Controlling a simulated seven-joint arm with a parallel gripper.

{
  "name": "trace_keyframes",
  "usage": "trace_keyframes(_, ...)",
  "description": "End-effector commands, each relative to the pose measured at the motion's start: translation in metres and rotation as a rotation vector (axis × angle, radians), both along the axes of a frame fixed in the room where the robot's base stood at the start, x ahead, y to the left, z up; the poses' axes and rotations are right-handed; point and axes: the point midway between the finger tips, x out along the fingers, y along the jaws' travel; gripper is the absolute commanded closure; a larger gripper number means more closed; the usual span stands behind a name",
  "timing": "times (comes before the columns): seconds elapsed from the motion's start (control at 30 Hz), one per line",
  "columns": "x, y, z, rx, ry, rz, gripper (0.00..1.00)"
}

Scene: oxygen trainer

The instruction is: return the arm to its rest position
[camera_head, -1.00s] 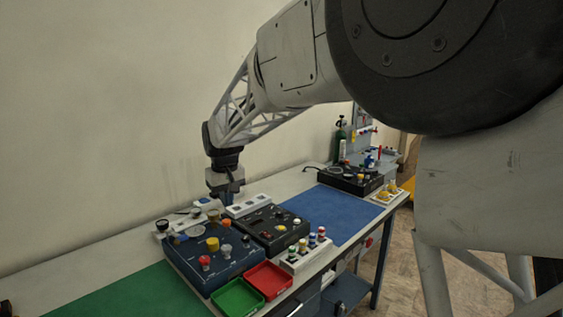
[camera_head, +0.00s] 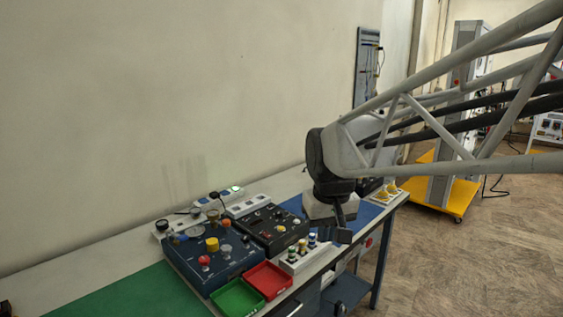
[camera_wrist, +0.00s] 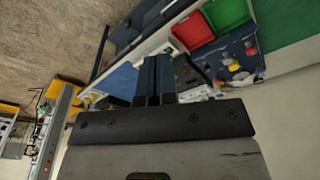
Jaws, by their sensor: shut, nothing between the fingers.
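My gripper (camera_head: 341,236) hangs above the right part of the workbench in the head view, over the blue mat (camera_head: 291,205) and partly hiding it. In the wrist view its fingers (camera_wrist: 154,80) are together with nothing between them. It holds nothing and appears apart from the things on the bench. My arm reaches in from the right edge of the head view.
A blue control box (camera_head: 212,252) and a black box (camera_head: 268,230) stand left of my gripper. A green tray (camera_head: 237,298) and red tray (camera_head: 268,280) lie at the front edge. A white rack (camera_head: 300,257) holds small knobs. A yellow-based cart (camera_head: 440,196) stands behind right.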

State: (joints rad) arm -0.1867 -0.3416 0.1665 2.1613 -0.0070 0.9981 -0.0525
Motion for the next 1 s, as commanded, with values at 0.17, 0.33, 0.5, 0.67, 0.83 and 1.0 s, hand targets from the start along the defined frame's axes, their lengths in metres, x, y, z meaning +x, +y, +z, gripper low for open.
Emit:
trace_keyframes(0.17,-0.047,-0.031,-0.008,0.004,-0.018,-0.064,1.00)
trace_keyframes(0.33,-0.091,-0.055,-0.019,0.009,-0.036,-0.124,1.00)
trace_keyframes(0.5,-0.134,-0.075,-0.035,0.012,-0.052,-0.183,1.00)
trace_keyframes(0.67,-0.167,-0.087,-0.050,0.016,-0.064,-0.228,1.00)
trace_keyframes(0.83,-0.186,-0.093,-0.059,0.017,-0.074,-0.255,1.00)
trace_keyframes(1.0,-0.191,-0.095,-0.062,0.017,-0.075,-0.262,1.00)
